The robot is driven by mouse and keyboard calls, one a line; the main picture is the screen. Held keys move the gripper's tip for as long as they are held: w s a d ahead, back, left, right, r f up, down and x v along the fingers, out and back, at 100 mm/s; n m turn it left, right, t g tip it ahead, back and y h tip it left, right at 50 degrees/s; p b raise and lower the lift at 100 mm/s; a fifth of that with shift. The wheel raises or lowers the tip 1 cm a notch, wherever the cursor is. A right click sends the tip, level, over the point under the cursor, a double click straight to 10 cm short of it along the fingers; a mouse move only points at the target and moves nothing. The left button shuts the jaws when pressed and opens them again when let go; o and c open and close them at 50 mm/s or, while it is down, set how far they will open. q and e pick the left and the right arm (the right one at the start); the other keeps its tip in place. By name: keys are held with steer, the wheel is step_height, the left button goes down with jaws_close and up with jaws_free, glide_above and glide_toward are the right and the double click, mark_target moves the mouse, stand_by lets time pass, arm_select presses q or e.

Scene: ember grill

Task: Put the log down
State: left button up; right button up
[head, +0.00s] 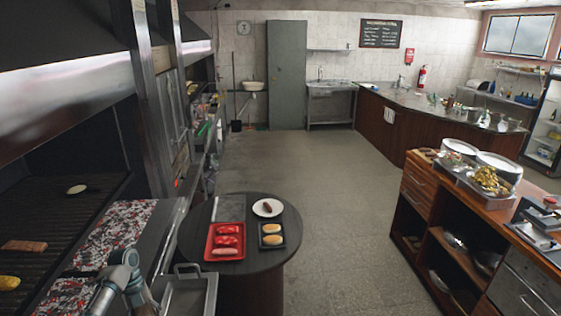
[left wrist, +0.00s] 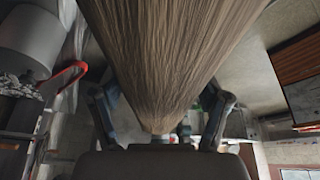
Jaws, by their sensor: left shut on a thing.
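A large brown log (left wrist: 170,50) with rough, grooved bark fills the upper middle of the left wrist view. My left gripper (left wrist: 160,112) is shut on it, one dark finger on each side. The log's upper part runs out of that picture. In the head view my left arm reaches in at the bottom left, in front of the ember bed (head: 118,232). I cannot make out the log there, and the fingers are too small to tell clearly. My right gripper is not in view.
The grill (head: 75,205) stands at the left with food on its grate. A round dark table (head: 265,275) carries a red meat tray (head: 225,241), a bun tray (head: 272,236) and a plate (head: 267,208). A wooden counter (head: 445,200) stands right. The floor (head: 345,235) between is clear.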

arm_select(q)
steer(key=shift+w+d+f+n, duration=0.3)
steer(key=shift+d+n, duration=0.2)
steer(key=shift+n, duration=0.2)
steer(key=shift+s+d+n+h, duration=0.1)
steer(key=shift+d+n+h, duration=0.15)
steer(key=shift+n+h, duration=0.15)
steer(key=shift+s+d+r+n+t, duration=0.1)
steer(key=shift+s+d+n+t, duration=0.1)
steer(key=shift+n+t, duration=0.15)
steer(key=s+d+n+t+y, duration=0.2)
steer(key=s+d+n+t, duration=0.15)
steer(key=d+n, duration=0.8)
steer(key=s+d+n+t+y, duration=0.15)
steer(key=d+n+t, duration=0.25)
steer(key=d+n, duration=0.75)
steer(key=a+f+n+b, duration=0.1)
steer(key=a+b, duration=0.1)
steer(key=s+a+f+n+b, duration=0.1)
steer(key=a+f+n, duration=0.1)
steer(key=shift+a+f+b, duration=0.1)
steer(key=shift+f+b, duration=0.2)
steer(key=shift+b, duration=0.05)
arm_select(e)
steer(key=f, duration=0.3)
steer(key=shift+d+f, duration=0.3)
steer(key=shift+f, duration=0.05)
